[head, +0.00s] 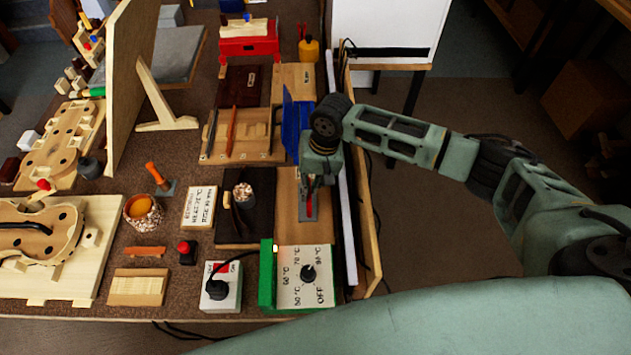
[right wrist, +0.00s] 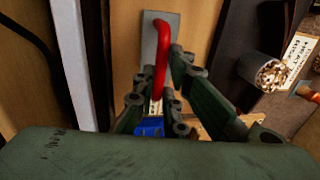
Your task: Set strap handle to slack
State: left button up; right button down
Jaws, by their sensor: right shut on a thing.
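The strap handle (right wrist: 161,45) is a red bent bar on a grey plate (right wrist: 150,40) in the right wrist view. In the head view the red handle (head: 309,206) shows just below my right gripper (head: 310,184), at the right side of the bench. My right gripper (right wrist: 158,88) is shut on the red handle, with its fingers on either side of the bar. The fingers hide part of the handle. I see no label telling its setting. My left gripper is not in view.
A blue panel (head: 291,125) is behind the gripper. A cup of pellets (head: 243,195) stands to the left. Violin parts (head: 35,240) lie far left.

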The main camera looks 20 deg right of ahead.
jog(key=a, duration=0.2)
jog(key=w+a, duration=0.1)
jog(key=a, duration=0.1)
jog(key=a+p, duration=0.1)
jog(key=a, duration=0.1)
jog(key=shift+w+a, duration=0.1)
jog(key=shift+w, duration=0.25)
jog(key=c, duration=1.9)
grip_release()
jog(key=shift+o, duration=0.2)
jog(key=shift+d+r, duration=0.2)
jog(key=shift+r, duration=0.15)
notch_tip(320, 180, up, 11)
jog(key=d, duration=0.2)
jog(key=shift+s, duration=0.3)
jog(key=shift+r, duration=0.1)
